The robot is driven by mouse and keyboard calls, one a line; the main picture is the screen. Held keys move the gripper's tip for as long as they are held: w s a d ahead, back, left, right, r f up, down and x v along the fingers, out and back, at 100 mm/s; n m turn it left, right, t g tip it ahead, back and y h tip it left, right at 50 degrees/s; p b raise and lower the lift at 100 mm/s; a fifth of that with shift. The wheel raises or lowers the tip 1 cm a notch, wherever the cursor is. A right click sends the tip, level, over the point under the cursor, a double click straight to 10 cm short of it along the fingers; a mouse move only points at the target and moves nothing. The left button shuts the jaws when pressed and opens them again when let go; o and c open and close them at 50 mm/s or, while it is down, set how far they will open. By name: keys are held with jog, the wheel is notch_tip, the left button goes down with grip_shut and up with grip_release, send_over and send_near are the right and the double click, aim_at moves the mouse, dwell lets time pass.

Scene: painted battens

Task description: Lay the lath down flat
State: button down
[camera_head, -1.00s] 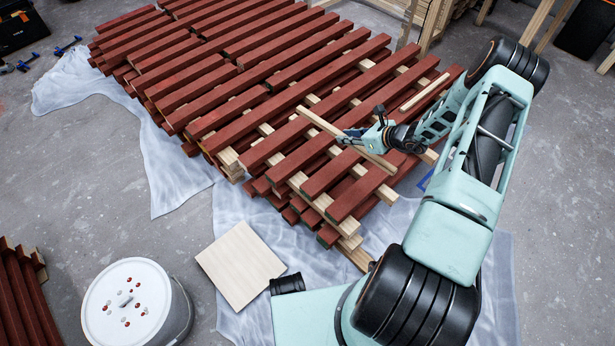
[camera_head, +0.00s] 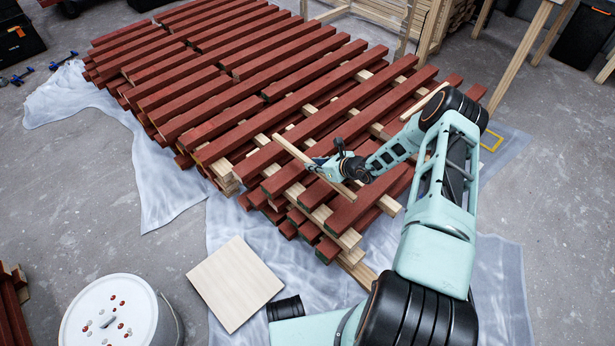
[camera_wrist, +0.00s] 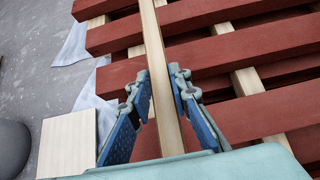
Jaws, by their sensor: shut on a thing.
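The lath (camera_head: 290,149) is a thin, pale wooden strip. My gripper (camera_head: 317,166) is shut on it partway along its length. It is held over the near part of the stack of red-painted battens (camera_head: 262,158). In the wrist view the lath (camera_wrist: 153,35) runs lengthwise between the two blue fingers of my gripper (camera_wrist: 160,73), with red battens behind it. I cannot tell whether the lath touches the battens or how far it tilts. Its lower end is partly hidden by my gripper in the wrist view.
Another pale strip (camera_head: 422,103) lies on the stack near my arm. Pale spacers (camera_head: 308,203) stick out between the batten layers. A white lidded bucket (camera_head: 92,310) and a square wooden board (camera_head: 235,284) are in front. Plastic sheeting (camera_head: 160,185) covers the floor around the stack.

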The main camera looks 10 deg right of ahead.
notch_tip(320, 180, down, 6)
jog(key=a+b, duration=0.2)
jog(key=shift+w+a+r, duration=0.15)
jog(key=shift+w, duration=0.2)
jog(key=shift+f+b, duration=0.4)
jog(key=shift+f, duration=0.2)
jog(key=c, duration=1.8)
grip_release()
jog(key=shift+o, duration=0.2)
